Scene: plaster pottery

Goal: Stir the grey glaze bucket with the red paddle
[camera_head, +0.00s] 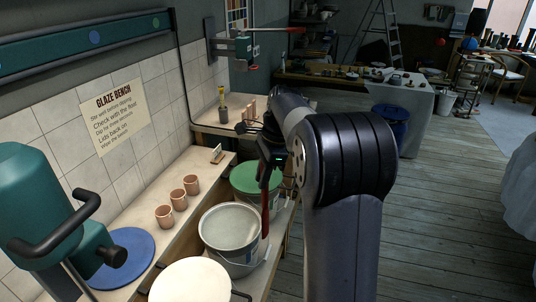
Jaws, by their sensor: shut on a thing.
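The grey glaze bucket (229,228) stands open on the bench, filled with pale grey glaze. The red paddle (265,212) hangs roughly upright below my gripper (267,172), which is shut on it. The fingers are dark and small, partly merged with the arm behind them. The paddle's lower end shows at the right edge of the grey bucket. I cannot tell whether it is over the glaze or outside the rim.
A green-lidded bucket (256,177) stands just behind the grey one. A pale round top (190,281) is in front. Several clay cups (178,199) line the bench by the wall. A blue disc (121,258) lies at left.

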